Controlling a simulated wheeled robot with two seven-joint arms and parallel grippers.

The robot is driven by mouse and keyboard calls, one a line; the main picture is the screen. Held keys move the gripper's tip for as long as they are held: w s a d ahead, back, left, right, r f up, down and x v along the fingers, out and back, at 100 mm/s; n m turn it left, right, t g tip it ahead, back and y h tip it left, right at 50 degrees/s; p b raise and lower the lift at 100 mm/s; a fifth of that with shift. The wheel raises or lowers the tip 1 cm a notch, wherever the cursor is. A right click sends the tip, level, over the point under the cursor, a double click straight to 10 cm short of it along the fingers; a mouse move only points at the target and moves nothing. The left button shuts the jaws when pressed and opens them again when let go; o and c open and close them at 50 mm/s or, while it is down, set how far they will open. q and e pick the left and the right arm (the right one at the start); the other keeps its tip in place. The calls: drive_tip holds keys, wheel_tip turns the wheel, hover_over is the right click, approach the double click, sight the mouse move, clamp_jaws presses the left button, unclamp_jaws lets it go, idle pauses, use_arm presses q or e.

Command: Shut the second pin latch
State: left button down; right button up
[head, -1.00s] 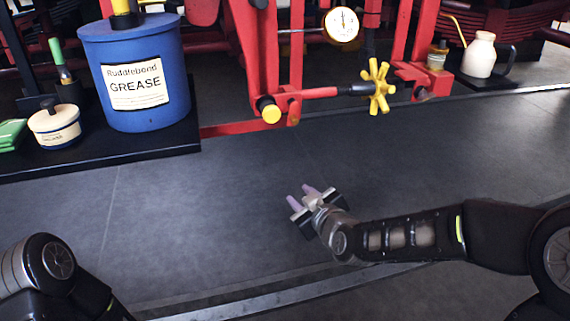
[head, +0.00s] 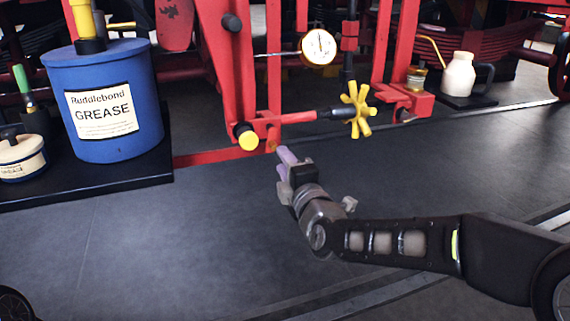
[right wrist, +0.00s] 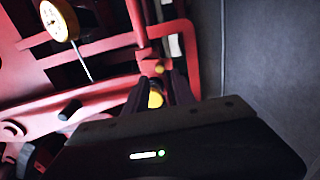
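No part is plainly marked as the second pin latch. A yellow round knob (head: 246,138) sits at the foot of the red frame (head: 222,70) in the head view. A red bar (head: 290,118) runs right from there to a yellow star-shaped handwheel (head: 357,110). My right gripper (head: 284,163) is open and empty, in front of and below the bar, right of the knob. In the right wrist view, a yellow part (right wrist: 155,98) shows between its dark fingers; contact is not visible. My left gripper is out of view.
A blue grease drum (head: 105,135) and a cream tin (head: 22,158) stand on a black platform at left. A dial gauge (head: 319,47) is mounted above the bar. A cream oil can (head: 459,76) stands at the right. The dark floor in front is clear.

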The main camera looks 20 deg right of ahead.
sight(274, 148)
drive_tip(key=w, duration=0.6)
drive_tip(key=shift+w+a, duration=0.2)
drive_tip(key=shift+w, duration=0.15)
drive_tip(key=shift+c, duration=0.5)
clamp_jaws()
idle(0.8)
drive_tip(key=shift+a+r+p, duration=0.2)
drive_tip(key=shift+a+p, duration=0.35)
drive_tip(key=shift+r, duration=0.1)
drive_tip(key=shift+a+r+p, duration=0.4)
drive_tip(key=shift+a+p, duration=0.05)
drive_tip(key=shift+p, duration=0.15)
